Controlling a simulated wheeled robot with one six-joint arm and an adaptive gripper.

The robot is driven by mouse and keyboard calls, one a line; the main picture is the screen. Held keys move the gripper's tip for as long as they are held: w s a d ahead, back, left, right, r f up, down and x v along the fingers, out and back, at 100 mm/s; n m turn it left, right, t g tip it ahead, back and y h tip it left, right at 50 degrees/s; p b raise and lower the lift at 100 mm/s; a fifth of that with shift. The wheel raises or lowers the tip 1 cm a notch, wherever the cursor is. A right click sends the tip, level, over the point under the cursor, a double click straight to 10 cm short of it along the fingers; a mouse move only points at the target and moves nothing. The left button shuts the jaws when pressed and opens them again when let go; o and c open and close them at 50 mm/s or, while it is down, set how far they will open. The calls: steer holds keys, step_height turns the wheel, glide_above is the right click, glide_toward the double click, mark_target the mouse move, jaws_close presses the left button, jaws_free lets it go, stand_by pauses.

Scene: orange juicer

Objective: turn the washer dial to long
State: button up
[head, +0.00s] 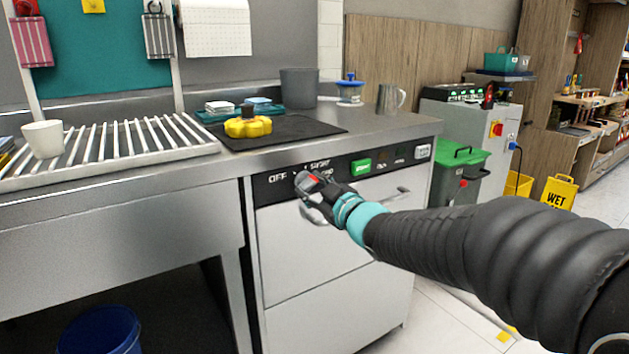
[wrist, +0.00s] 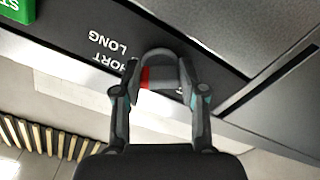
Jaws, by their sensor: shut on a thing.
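The washer (head: 320,245) is a steel front-loading unit under the counter, with a dark control strip (head: 345,168) along its top. Its dial (head: 313,180) has a red mark, and my gripper (head: 305,188) covers most of it. In the wrist view my gripper (wrist: 158,85) is shut on the dial (wrist: 146,77), a finger on either side, with the red mark showing between them. The LONG label (wrist: 108,45) and part of the SHORT label (wrist: 112,63) appear upside down beside the dial. OFF shows left of the dial in the head view. I cannot tell exactly which label the mark faces.
A green button (head: 361,167) sits right of the dial on the strip. A door handle (head: 392,194) lies below it. The counter above holds a yellow object (head: 248,126) on a dark mat. A blue bin (head: 100,331) stands at lower left.

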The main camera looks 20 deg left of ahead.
steer(key=shift+s+a+f+m+p, duration=0.1)
steer(key=shift+m+p, duration=0.65)
steer(key=shift+m, duration=0.85)
steer(key=o, duration=1.1)
steer(key=shift+o, duration=0.2)
steer(key=v, duration=1.2)
steer(key=shift+s, duration=0.1)
